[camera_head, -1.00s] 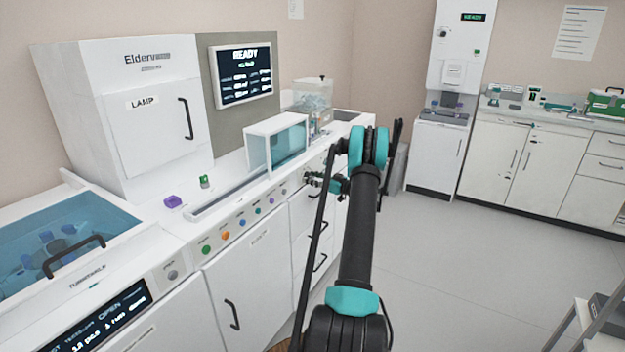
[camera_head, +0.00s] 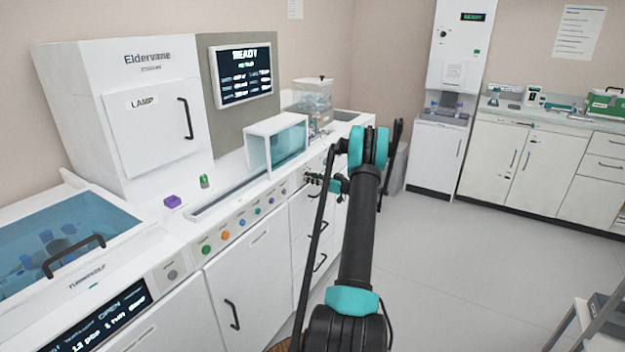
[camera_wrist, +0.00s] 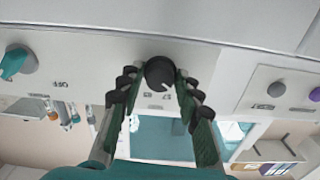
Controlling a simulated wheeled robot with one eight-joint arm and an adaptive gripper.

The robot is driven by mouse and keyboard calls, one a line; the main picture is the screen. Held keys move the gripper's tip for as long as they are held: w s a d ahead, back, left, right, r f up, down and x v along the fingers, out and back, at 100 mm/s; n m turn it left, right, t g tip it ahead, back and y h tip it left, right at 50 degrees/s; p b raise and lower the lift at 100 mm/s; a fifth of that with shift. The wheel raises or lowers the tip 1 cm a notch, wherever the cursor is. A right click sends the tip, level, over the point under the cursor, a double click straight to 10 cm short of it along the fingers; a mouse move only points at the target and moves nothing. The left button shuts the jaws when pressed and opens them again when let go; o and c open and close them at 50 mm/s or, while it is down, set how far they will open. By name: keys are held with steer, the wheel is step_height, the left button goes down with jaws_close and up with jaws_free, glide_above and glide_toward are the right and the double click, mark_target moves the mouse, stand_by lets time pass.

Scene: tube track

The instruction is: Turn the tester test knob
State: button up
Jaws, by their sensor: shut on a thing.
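The knob (camera_wrist: 159,73) is round and dark with a light pointer mark. It sits on the white front panel at the upper middle of the wrist view. My gripper (camera_wrist: 158,84) is shut on it, with one dark-tipped finger on each side. In the head view my gripper (camera_head: 315,180) is small and at the front panel of the white counter, right of the coloured buttons. The knob cannot be made out there. The labels beside the knob are too small to read.
In the head view, coloured buttons (camera_head: 240,229) line the counter front, and a clear-sided box (camera_head: 277,143) stands above. Open floor (camera_head: 450,270) lies to the right.

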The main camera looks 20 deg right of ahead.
steer(key=m, duration=1.4)
steer(key=shift+w, duration=0.1)
steer(key=shift+m, duration=0.4)
steer(key=o, duration=1)
steer(key=shift+a, duration=0.1)
steer(key=v, duration=1.2)
